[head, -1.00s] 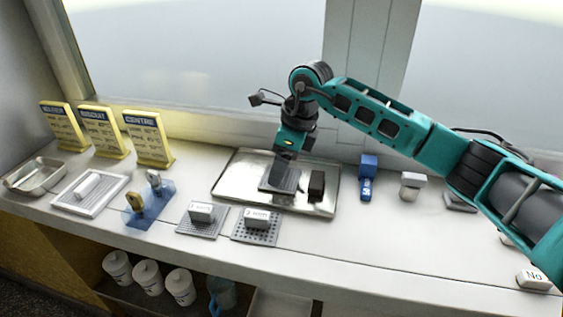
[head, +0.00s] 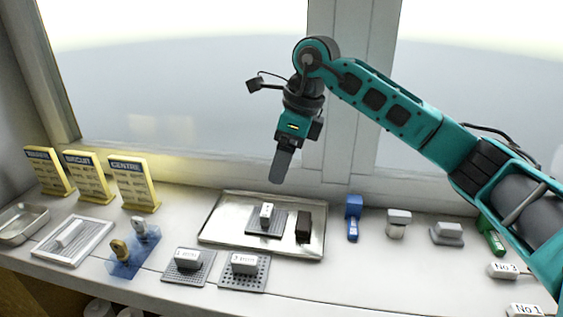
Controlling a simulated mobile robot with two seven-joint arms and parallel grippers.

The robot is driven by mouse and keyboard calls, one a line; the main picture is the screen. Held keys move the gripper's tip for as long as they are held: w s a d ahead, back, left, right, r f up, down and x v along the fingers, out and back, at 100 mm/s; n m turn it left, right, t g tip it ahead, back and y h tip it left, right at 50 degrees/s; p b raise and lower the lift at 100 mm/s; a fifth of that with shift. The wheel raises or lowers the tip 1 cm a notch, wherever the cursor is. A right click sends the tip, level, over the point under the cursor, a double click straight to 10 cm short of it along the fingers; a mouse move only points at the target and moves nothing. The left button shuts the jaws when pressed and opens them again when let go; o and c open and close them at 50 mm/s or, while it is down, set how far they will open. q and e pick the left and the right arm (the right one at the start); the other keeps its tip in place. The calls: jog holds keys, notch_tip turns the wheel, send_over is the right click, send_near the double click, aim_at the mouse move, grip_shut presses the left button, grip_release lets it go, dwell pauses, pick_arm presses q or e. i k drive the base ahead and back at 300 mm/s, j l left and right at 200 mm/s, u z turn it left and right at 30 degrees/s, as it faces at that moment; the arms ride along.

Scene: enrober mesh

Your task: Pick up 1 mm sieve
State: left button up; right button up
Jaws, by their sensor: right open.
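A small grey mesh sieve with a white block handle (head: 266,219) lies on the metal tray (head: 215,232). Two similar grey sieves stand on the counter in front of it, the left sieve (head: 188,264) and the right sieve (head: 244,269). Their handles carry "mm" labels, but I cannot read the figures surely, so I cannot tell which is the 1 mm one. My right gripper (head: 281,172) is open and empty, pointing down in the air above the tray's back edge, apart from every sieve. My left gripper is out of view.
A dark block (head: 303,226) lies on the tray beside the sieve. A blue tool (head: 353,217) and white-handled blocks (head: 398,222) stand to the right. The window is behind.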

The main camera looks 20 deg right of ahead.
aim_at(188, 266)
jog(key=k, duration=1)
